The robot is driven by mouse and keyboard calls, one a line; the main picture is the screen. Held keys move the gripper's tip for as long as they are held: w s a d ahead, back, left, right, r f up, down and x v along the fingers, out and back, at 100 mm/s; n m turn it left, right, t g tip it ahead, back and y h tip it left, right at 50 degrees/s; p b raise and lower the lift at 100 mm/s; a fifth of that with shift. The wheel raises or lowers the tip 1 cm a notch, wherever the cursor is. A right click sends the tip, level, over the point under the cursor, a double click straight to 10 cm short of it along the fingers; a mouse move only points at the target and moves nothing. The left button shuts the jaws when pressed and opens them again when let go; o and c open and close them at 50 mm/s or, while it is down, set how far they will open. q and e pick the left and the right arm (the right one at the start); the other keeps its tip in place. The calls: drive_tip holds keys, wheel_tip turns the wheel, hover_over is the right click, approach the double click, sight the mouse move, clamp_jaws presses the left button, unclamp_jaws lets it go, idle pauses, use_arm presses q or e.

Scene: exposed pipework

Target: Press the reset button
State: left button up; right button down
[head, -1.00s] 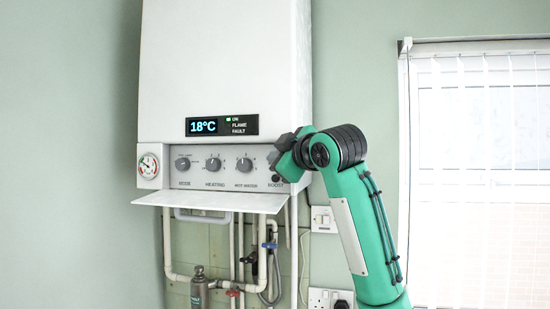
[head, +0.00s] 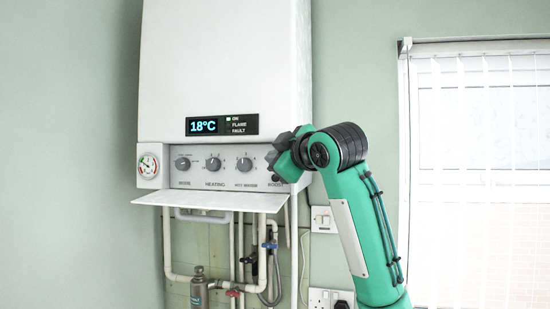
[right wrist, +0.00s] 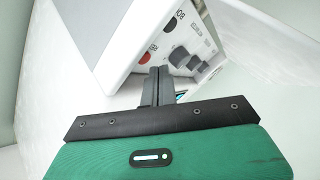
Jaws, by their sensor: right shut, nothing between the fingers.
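The white boiler (head: 225,70) hangs on the wall with its control panel (head: 229,180) facing me. In the right wrist view a red button (right wrist: 145,57) sits on the panel, beside a partly cut-off label that seems to start "RES". The red button is hidden behind my right gripper in the head view. My right gripper (head: 278,146) is at the panel's right end. Its shut, empty fingers (right wrist: 156,86) point at the panel, just below the red button in the wrist view. I cannot tell whether they touch anything. My left gripper is out of view.
Dials (head: 213,164) and a gauge (head: 148,165) line the panel. A lowered flap (head: 212,202) juts out below, above pipes and valves (head: 262,245). A window (head: 480,170) is at right.

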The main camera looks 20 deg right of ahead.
drive_tip(key=shift+s+a+b, duration=0.3)
drive_tip(key=shift+s+a, duration=0.4)
drive_tip(key=shift+s, duration=0.35)
drive_tip(key=shift+s+a+b, duration=0.3)
drive_tip(key=shift+s+a, duration=0.4)
drive_tip(key=shift+s, duration=0.35)
